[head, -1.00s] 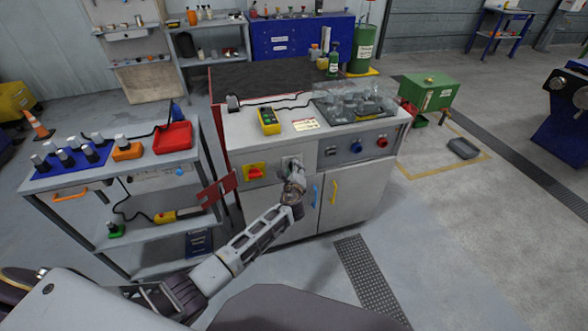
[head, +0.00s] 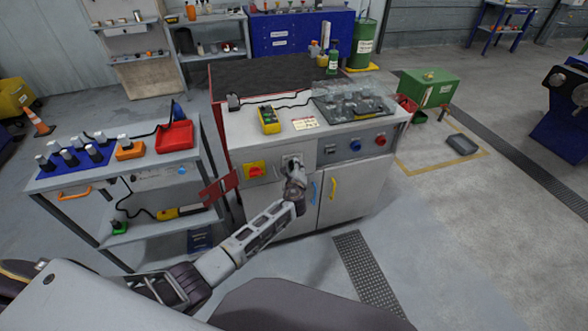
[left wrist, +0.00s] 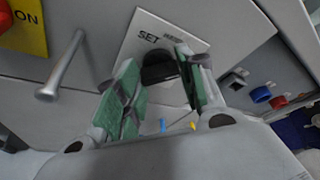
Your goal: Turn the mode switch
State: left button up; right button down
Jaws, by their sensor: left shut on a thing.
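The mode switch (left wrist: 158,68) is a black knob on a pale plate marked SET in the left wrist view; the rest of the marking is partly hidden. In the head view its plate (head: 294,160) sits on the front of the grey cabinet, right of the red and yellow switch. My left gripper (left wrist: 155,85) is shut on the knob, with a green-padded finger on each side. In the head view my left gripper (head: 294,172) is at the plate and covers much of it. My right gripper is not in view.
A red and yellow switch (head: 256,170) is left of my gripper. A bar handle (left wrist: 62,68) stands out close by in the left wrist view. Blue (head: 356,146) and red (head: 381,140) buttons are to the right. A tool cart (head: 110,182) stands left.

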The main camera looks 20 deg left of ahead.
pick_arm(q)
jog(key=shift+f, duration=0.1)
jog(key=o, duration=1)
jog(key=shift+s, duration=0.1)
jog(key=v, duration=1.2)
dwell(0.6)
